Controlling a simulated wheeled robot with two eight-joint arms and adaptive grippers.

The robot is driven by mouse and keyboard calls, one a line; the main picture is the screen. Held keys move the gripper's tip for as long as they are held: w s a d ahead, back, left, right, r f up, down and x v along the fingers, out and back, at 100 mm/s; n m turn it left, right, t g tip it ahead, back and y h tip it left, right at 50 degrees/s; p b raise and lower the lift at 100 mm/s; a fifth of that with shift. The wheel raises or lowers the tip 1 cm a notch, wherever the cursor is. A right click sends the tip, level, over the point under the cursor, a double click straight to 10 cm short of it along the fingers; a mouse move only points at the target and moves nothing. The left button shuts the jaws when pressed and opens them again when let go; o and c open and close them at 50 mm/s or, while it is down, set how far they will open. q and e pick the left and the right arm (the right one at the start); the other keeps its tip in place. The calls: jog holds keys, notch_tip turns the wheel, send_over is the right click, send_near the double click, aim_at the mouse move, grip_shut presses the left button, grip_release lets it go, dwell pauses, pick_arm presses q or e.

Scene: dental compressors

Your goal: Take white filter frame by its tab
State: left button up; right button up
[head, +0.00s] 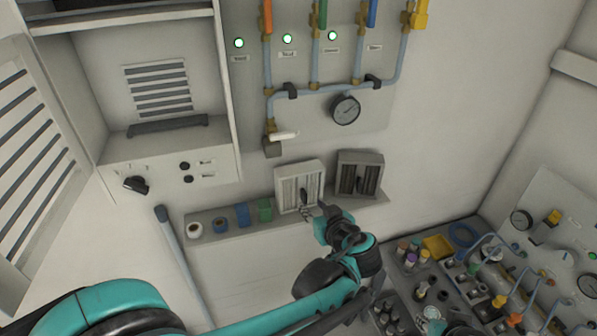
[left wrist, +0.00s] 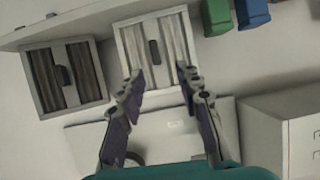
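The white filter frame (head: 288,190) stands on a wall shelf, with pleated panels and a dark tab at its middle. It shows at the top of the left wrist view (left wrist: 124,48), its dark tab (left wrist: 154,50) between two grey panels. My left gripper (head: 309,211) is at the frame's lower front edge in the head view. In the left wrist view my left gripper (left wrist: 160,78) is open, its fingertips apart on both sides of the tab's line. Nothing is between the fingers; contact with the frame cannot be told.
A darker grey filter frame (head: 359,174) stands right beside the white one on the shelf (head: 230,228). Green (head: 265,211) and blue (head: 242,215) containers and small rolls stand to its left. A gauge (head: 345,109) and pipes are above. A cluttered bench is at lower right.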

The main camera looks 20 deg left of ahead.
aim_at(306, 196)
pick_arm(q)
jog(key=x, duration=0.7)
jog(key=shift+w+d+r+p, duration=0.1)
jog(key=shift+w+r+p, duration=0.15)
jog(key=shift+w+p, duration=0.15)
jog(key=shift+w+f, duration=0.15)
jog(key=shift+w, duration=0.05)
jog(key=shift+s, duration=0.1)
grip_shut()
